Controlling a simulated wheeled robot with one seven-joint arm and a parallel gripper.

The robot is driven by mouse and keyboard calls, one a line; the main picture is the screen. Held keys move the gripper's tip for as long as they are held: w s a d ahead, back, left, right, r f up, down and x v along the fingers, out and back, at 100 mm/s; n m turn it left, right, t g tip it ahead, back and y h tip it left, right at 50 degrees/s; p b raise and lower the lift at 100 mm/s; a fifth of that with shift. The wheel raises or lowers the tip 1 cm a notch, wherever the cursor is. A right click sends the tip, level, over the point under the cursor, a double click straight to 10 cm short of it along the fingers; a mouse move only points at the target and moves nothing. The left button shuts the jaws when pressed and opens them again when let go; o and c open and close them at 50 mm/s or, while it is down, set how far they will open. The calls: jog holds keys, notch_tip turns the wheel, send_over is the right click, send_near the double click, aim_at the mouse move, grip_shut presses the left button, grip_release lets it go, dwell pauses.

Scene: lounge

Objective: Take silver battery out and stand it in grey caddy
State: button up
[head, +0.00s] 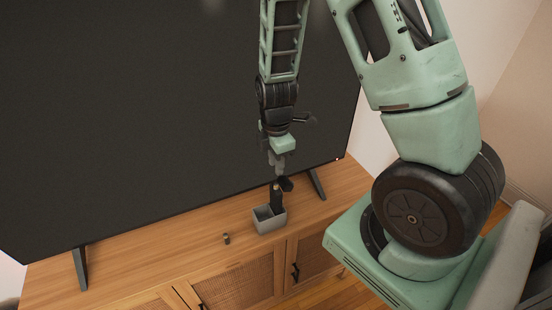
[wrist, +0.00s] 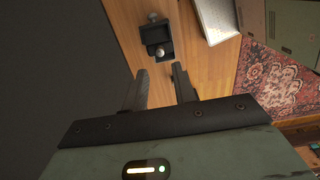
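A dark upright holder (head: 277,200) stands behind the grey caddy, with a dark flap-like part tilted out to its right. It also shows from above in the wrist view (wrist: 156,33). A round silver end, which I take as the silver battery (wrist: 160,53), shows at its near side; its lower part is hidden. The grey caddy (head: 270,226) is an open box on the cabinet and shows as a pale box in the wrist view (wrist: 218,22). My gripper (head: 277,166) is just above the holder, fingers apart and empty (wrist: 158,76).
A small short cylinder (head: 226,239) stands on the wooden cabinet (head: 150,255), left of the caddy. A large dark television (head: 160,110) rises close behind, with a foot (head: 317,184) right of the holder. The cabinet top left of the cylinder is clear.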

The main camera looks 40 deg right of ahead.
aim_at(276, 184)
jog(key=shift+f+b, duration=2.95)
jog(key=shift+f, duration=0.8)
grip_shut()
jog(key=shift+r, duration=0.1)
jog(key=shift+r+p, duration=3.05)
jog(key=shift+r, duration=0.65)
